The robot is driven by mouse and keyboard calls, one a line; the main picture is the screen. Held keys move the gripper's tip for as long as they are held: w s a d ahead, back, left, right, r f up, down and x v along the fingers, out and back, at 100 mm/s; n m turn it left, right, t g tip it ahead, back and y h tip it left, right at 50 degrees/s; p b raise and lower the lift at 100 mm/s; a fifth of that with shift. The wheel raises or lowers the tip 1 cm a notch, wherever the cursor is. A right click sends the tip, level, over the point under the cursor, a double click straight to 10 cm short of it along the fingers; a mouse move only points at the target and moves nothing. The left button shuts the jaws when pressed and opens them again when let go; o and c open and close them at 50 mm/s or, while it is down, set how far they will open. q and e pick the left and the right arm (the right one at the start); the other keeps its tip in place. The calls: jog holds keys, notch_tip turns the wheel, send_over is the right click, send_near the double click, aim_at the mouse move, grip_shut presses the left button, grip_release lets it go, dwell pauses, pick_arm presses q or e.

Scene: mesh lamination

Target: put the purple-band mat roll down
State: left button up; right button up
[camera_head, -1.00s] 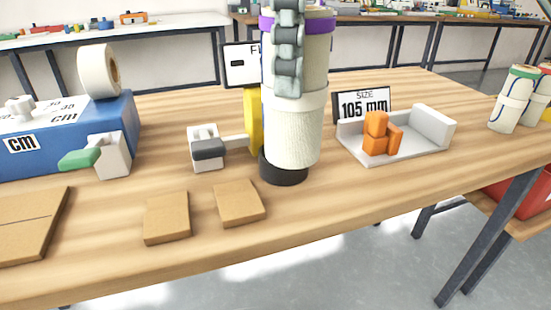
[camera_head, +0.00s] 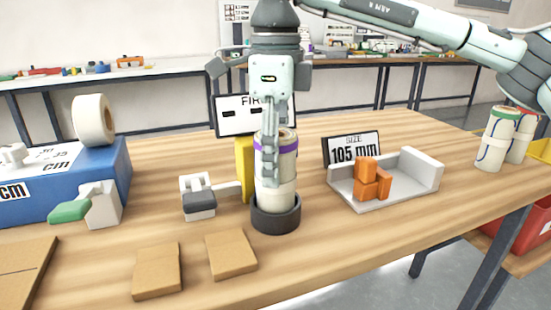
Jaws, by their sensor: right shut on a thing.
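The purple-band mat roll (camera_head: 285,168) is a cream, upright cylinder with a purple band near its top. Its lower end is inside a dark round cup (camera_head: 276,218) on the wooden table. My right gripper (camera_head: 270,145) comes down from above and is shut on the roll's upper part, with a finger along its near side. The arm reaches in from the upper right. The gripper partly hides the roll's top, and the cup wall hides its bottom. My left gripper is not in view.
A yellow post with a sign (camera_head: 242,118) stands behind the cup. A white clamp (camera_head: 198,197) is to its left. A grey tray (camera_head: 412,178) with orange blocks is to its right. Two brown pads (camera_head: 158,271) lie in front. Other rolls (camera_head: 496,140) stand far right.

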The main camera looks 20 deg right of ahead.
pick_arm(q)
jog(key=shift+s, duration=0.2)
pick_arm(e)
jog(key=shift+f, duration=0.25)
jog(key=o, duration=1.3)
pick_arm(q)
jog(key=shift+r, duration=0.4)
pick_arm(e)
jog(key=shift+r, duration=0.1)
